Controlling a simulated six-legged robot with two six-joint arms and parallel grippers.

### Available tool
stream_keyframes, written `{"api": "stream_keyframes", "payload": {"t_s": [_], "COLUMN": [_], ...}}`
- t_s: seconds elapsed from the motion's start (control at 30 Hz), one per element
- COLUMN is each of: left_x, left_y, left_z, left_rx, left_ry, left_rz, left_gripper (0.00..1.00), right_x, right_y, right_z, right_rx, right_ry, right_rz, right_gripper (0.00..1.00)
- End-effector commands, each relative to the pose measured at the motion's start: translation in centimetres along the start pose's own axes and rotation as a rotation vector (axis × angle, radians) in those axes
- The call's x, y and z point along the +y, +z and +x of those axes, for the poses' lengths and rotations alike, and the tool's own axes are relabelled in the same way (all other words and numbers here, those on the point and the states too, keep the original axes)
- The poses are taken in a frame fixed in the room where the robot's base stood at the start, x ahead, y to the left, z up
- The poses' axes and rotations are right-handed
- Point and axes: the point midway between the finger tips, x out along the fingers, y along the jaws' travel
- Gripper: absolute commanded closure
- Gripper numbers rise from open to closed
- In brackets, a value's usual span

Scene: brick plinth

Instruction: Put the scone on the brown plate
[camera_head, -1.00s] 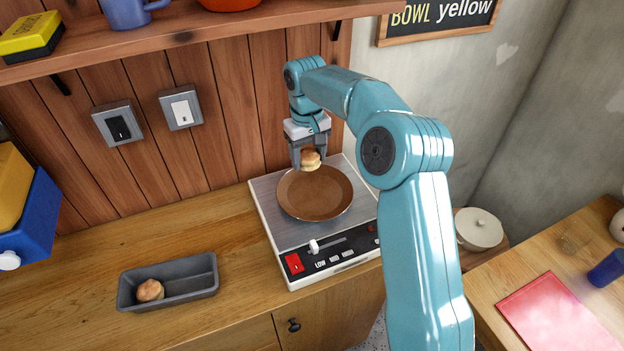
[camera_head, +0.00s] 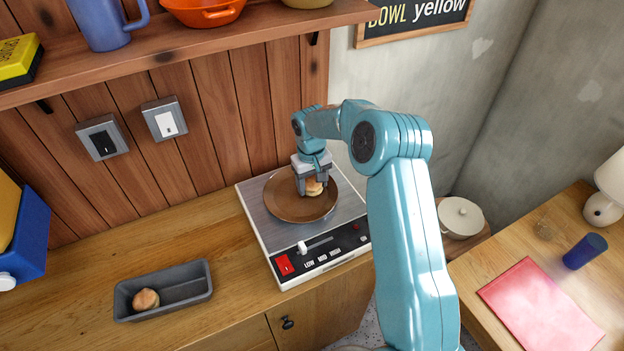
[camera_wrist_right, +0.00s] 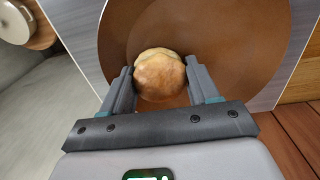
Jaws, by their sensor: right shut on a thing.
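My right gripper (camera_head: 313,190) is shut on a round golden scone (camera_head: 315,187) at the right part of the brown plate (camera_head: 287,207). In the right wrist view the scone (camera_wrist_right: 160,75) sits between the two fingers, with the brown plate (camera_wrist_right: 235,50) behind it. The scone is low over the plate; I cannot tell whether it touches it. The plate lies on a grey scale-like appliance (camera_head: 258,225) with a red switch. A second scone (camera_head: 146,299) lies in a dark grey loaf tin (camera_head: 190,286) at the lower left. My left gripper is not in view.
A wooden shelf (camera_head: 190,55) with a blue mug (camera_head: 103,22) and an orange pot (camera_head: 203,10) hangs above. A lidded white pot (camera_head: 460,217) stands at the right, near a table with a red mat (camera_head: 540,308). The counter between tin and appliance is clear.

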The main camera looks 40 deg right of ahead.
Motion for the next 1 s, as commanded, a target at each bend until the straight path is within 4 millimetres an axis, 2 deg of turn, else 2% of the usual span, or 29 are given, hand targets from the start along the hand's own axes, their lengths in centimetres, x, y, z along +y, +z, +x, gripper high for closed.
{"api": "stream_keyframes", "payload": {"t_s": [0.13, 0.17, 0.2, 0.57, 0.67, 1.0], "left_x": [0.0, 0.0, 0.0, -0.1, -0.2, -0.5], "left_y": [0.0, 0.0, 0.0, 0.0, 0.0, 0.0], "left_z": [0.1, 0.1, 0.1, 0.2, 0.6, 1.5], "left_rx": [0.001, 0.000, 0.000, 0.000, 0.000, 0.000], "left_ry": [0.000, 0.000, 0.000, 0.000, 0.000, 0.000], "left_rz": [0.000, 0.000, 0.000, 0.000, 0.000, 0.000], "left_gripper": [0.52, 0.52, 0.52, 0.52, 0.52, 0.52], "right_x": [0.0, 0.0, 0.0, 0.0, 0.0, 0.0], "right_y": [-0.1, -0.1, -0.1, -0.1, -0.2, -0.2], "right_z": [0.0, 0.0, 0.0, -0.6, -2.2, -9.7], "right_rx": [0.001, 0.000, 0.000, 0.001, 0.005, 0.004], "right_ry": [0.000, 0.000, 0.000, 0.001, 0.002, 0.001], "right_rz": [0.000, 0.000, 0.000, 0.000, 0.000, 0.000], "right_gripper": [0.69, 0.33, 0.29, 0.29, 0.29, 0.29]}}
